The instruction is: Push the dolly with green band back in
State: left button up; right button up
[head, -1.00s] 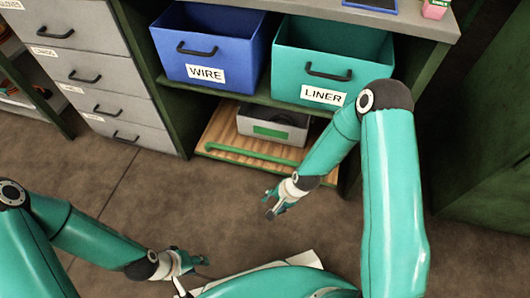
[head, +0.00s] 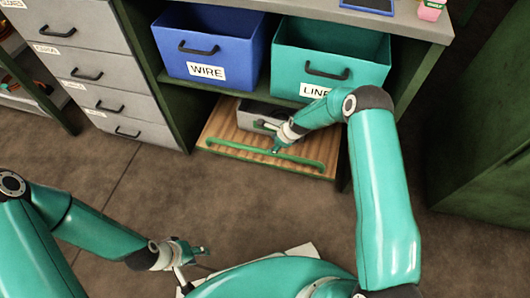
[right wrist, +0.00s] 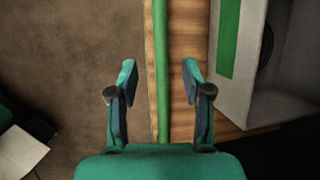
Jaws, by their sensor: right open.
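The dolly (head: 222,135) is a low wooden board with a green bar (head: 235,153) along its front edge. It sits below the shelf and juts out at the front. On it stands a grey box (head: 252,108); its green band (right wrist: 229,38) shows in the right wrist view. My right gripper (right wrist: 158,76) is open and empty, with the green bar (right wrist: 160,50) running between its fingers as seen from the wrist. In the head view it is at the bar (head: 275,148); contact is unclear. My left gripper (head: 200,252) is low over the floor, away from the dolly, its jaws unclear.
A blue WIRE bin (head: 209,45) and a teal LINER bin (head: 331,55) sit on the shelf above the dolly. Grey drawers (head: 85,65) stand to the left and a green cabinet (head: 485,150) to the right. The floor in front is clear.

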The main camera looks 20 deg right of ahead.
aim_at(264, 151)
jog(key=b+x, duration=0.4)
jog(key=x, duration=0.6)
jog(key=shift+w+a+f, duration=0.1)
jog(key=shift+w+f, duration=0.05)
jog(key=shift+f, duration=0.2)
grip_shut()
